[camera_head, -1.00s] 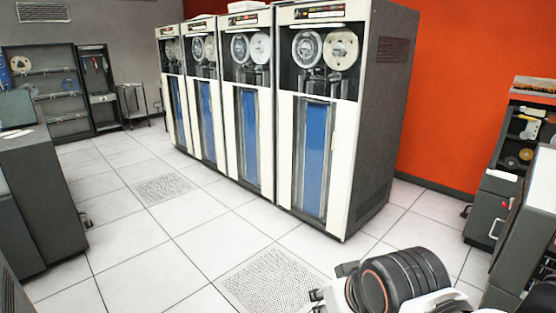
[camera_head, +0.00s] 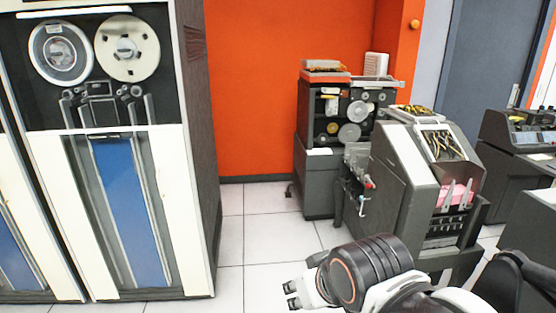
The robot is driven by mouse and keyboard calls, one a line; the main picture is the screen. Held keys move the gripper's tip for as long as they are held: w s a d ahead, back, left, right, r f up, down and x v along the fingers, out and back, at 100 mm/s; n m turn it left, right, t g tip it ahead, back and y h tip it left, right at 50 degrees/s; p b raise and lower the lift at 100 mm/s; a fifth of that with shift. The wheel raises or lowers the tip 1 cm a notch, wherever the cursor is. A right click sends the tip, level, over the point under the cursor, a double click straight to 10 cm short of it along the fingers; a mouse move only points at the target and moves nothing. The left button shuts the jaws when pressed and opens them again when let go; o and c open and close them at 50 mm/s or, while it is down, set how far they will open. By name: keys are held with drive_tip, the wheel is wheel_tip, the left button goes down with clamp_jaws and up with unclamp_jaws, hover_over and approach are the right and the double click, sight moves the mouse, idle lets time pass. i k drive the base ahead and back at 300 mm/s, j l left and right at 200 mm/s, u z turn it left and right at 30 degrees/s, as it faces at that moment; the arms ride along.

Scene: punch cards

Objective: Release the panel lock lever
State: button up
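A grey punch-card machine (camera_head: 402,195) stands right of centre, with a sloped wired panel (camera_head: 440,143) on its top. Small red-and-silver handle-like parts (camera_head: 368,183) stick out from its left side. I cannot tell whether one of them is the panel lock lever. My gripper (camera_head: 290,295) shows at the bottom centre, in front of the machine and well apart from it. Its two dark fingertips look spread with nothing between them. My arm hides the floor in front of the machine.
A tall tape cabinet (camera_head: 195,150) stands at the left. A dark machine with reels (camera_head: 345,115) stands behind, against the orange wall (camera_head: 250,90). Another dark console (camera_head: 520,140) is at the right. White floor tiles (camera_head: 270,240) are clear between cabinet and machines.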

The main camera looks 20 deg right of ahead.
sight(367, 177)
drive_tip(key=i+j+z, duration=0.2)
drive_tip(key=j+z, duration=0.25)
drive_tip(key=i+j+z, duration=0.15)
drive_tip(key=j+z, duration=0.3)
drive_tip(key=j, duration=0.15)
drive_tip(key=j+z, duration=0.95)
drive_tip(key=j, duration=0.15)
drive_tip(key=j+z, duration=0.25)
drive_tip(key=j, duration=0.3)
drive_tip(key=i+j+z, duration=0.7)
drive_tip(key=j, duration=0.2)
